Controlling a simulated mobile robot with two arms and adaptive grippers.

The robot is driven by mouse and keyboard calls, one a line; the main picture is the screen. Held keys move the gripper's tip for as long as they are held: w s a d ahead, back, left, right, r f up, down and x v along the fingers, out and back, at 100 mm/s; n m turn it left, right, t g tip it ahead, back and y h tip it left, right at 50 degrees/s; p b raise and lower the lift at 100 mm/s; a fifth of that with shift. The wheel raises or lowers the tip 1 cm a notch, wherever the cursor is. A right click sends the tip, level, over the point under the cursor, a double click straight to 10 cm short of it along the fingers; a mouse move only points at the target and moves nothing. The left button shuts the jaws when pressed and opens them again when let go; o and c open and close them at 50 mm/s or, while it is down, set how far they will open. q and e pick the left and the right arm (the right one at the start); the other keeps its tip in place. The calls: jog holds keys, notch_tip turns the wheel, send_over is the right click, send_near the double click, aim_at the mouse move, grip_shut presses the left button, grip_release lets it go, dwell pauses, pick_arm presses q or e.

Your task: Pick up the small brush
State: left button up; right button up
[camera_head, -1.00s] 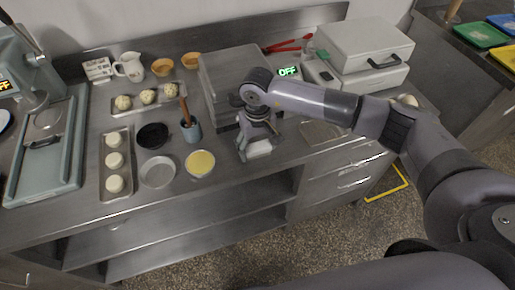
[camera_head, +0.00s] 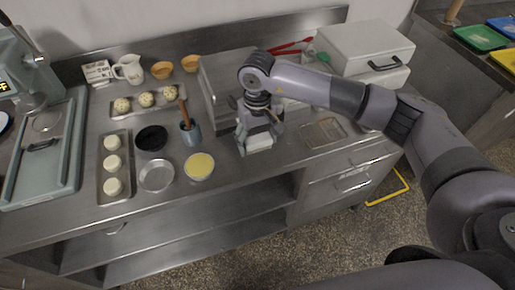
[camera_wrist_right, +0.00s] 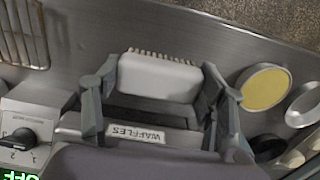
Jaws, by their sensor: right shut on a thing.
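The small brush (camera_wrist_right: 158,77) is a white block with a row of short tan bristles along its far edge in the right wrist view. My right gripper (camera_wrist_right: 158,88) has one finger on each end of it and is shut on it. In the head view the brush (camera_head: 259,142) shows as a white block under my right gripper (camera_head: 258,132), at the front of the steel waffle maker (camera_head: 222,82). I cannot tell how far the brush is above the counter. My left gripper is in neither view.
A cup of yellow filling (camera_head: 200,166), a steel bowl (camera_head: 156,176) and a blue cup with a wooden handle (camera_head: 191,133) stand left of the brush. A wire rack (camera_head: 323,131) lies right of it. A white box appliance (camera_head: 365,50) stands behind.

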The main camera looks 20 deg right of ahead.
aim_at(257, 138)
notch_tip(257, 138, up, 16)
jog(key=b, duration=0.3)
jog(key=shift+f, duration=0.15)
